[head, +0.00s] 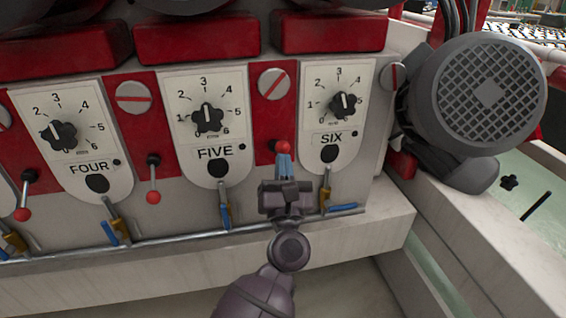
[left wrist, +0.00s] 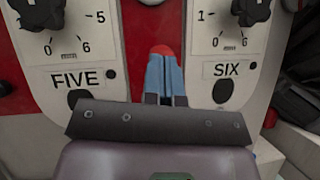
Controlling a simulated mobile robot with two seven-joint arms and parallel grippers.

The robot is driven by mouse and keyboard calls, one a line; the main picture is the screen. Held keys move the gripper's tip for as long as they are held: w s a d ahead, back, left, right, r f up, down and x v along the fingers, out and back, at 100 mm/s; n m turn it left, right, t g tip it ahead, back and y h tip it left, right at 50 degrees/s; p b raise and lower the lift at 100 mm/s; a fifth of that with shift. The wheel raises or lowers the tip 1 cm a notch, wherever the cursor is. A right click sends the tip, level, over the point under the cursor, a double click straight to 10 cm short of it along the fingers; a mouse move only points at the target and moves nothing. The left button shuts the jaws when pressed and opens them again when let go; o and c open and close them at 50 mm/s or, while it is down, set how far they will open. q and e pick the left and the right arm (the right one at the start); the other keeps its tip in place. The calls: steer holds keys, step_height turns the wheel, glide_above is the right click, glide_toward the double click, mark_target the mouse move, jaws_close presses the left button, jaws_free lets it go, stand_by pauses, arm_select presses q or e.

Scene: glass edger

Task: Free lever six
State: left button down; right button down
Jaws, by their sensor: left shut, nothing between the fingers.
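Lever six is at the left of the plate marked SIX (head: 332,138). Only its red ball knob (head: 276,146) shows clearly, and the same knob is in the left wrist view (left wrist: 161,50). The shaft is hidden behind my gripper. My left gripper (head: 284,150) has its blue fingertips close together, with nothing between them. The fingertips (left wrist: 165,75) are right at the knob, just under or in front of it. I cannot tell whether they touch it. My right gripper is not in view.
Another red-balled lever (head: 153,185) hangs down left of the FIVE plate (head: 214,151). A metal rail (head: 180,238) with blue-handled valves runs below the plates. A grey motor (head: 480,95) stands to the right. Black dials sit on the plates.

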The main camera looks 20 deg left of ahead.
arm_select(q)
steer(key=b+v, duration=0.1)
steer(key=v, duration=0.9)
steer(key=shift+s+f, duration=0.1)
steer(key=shift+f, duration=0.05)
